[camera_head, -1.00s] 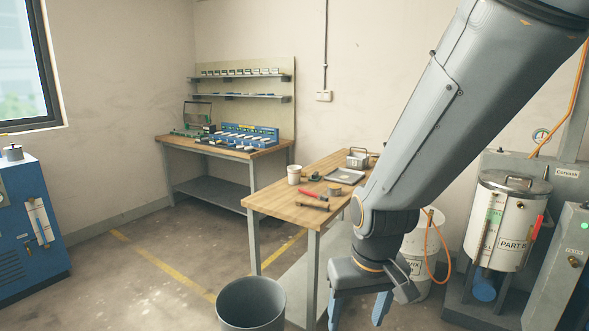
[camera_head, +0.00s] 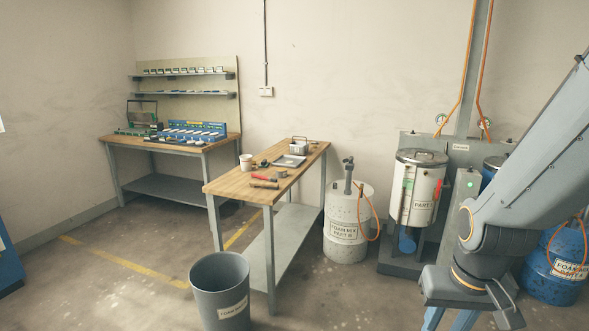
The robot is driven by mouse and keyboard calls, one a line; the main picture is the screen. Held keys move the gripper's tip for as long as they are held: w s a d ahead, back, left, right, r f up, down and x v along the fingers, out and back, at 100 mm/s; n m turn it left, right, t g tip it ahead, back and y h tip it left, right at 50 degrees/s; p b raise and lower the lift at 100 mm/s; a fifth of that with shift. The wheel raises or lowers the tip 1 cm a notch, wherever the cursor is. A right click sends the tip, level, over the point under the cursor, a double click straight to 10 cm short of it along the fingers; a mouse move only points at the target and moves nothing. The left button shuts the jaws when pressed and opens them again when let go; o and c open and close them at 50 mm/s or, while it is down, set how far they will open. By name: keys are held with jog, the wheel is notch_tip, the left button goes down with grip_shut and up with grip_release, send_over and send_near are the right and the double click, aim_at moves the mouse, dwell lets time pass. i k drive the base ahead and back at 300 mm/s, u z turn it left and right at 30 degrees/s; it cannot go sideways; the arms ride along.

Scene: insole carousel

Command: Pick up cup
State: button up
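A white cup (camera_head: 246,162) stands upright near the back left corner of the wooden workbench (camera_head: 230,186) in the middle of the view. My gripper (camera_head: 450,322) is at the lower right, pointing down, far from the cup and to the right of the bench. Its two blue fingers are apart, with nothing visible between them. The fingertips are cut off by the bottom edge of the picture.
On the bench lie a red-handled tool (camera_head: 264,178), a grey tray (camera_head: 289,161) and a metal box (camera_head: 299,144). A grey bin (camera_head: 220,285) stands before the bench. A foam drum (camera_head: 346,225) and a Part B tank (camera_head: 417,190) stand right. Open floor lies left.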

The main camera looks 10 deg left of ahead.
aim_at(245, 160)
jog(key=z, duration=0.35)
jog(key=i, duration=2.25)
jog(key=u, duration=0.25)
jog(key=i, duration=1.65)
jog(key=u, duration=1.3)
jog(key=i, duration=1.1)
jog(key=u, duration=1.15)
jog(key=i, duration=0.5)
jog(key=u, duration=0.3)
